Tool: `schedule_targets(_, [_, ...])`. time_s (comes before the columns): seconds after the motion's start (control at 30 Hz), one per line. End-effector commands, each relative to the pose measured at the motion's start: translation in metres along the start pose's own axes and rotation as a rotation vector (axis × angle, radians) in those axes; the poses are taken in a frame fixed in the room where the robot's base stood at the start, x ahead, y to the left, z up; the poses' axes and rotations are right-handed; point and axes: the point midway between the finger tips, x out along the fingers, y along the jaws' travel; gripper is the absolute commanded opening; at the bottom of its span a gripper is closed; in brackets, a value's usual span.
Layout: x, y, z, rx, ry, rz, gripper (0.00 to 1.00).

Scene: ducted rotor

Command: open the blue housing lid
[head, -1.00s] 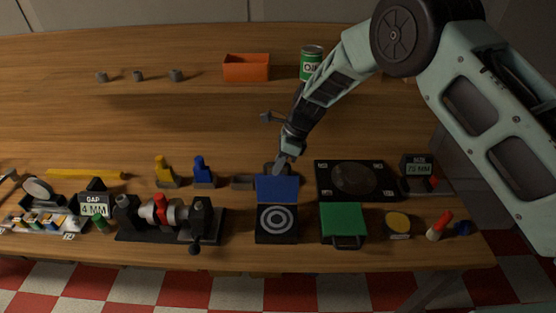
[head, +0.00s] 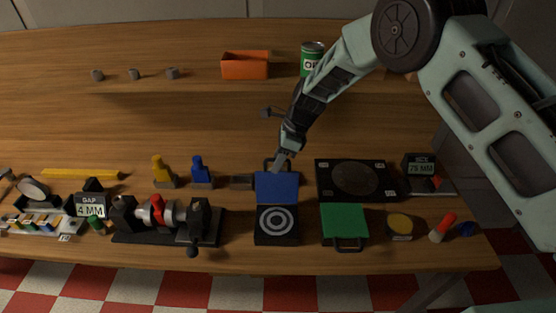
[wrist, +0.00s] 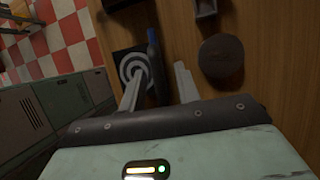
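The blue housing lid (head: 277,187) stands raised at the back edge of the dark housing (head: 262,240), its blue face showing in the head view. The housing's interior shows pale concentric rings. In the wrist view the lid (wrist: 154,60) appears nearly edge-on, beside the ringed housing (wrist: 121,57). My gripper (head: 277,164) is at the lid's far upper edge. In the wrist view my gripper's fingers (wrist: 158,88) are apart, with the lid between their lines and visible gaps. Contact with the lid is not clear.
A green case (head: 344,222) and a black plate with a round disc (head: 322,180) stand right of the housing. A clamp-like fixture (head: 130,238) and blue and yellow pieces stand left. An orange bin (head: 245,65) and green can (head: 312,55) are behind. The middle table is clear.

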Motion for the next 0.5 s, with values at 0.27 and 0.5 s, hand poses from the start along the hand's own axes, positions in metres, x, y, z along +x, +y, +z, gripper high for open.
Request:
schedule_targets(0.27, [-0.001,0.0,0.0,0.001,0.0,0.001,0.32])
schedule_targets(0.5, [-0.032,-0.001,-0.001,0.0,-0.001,-0.004,0.32])
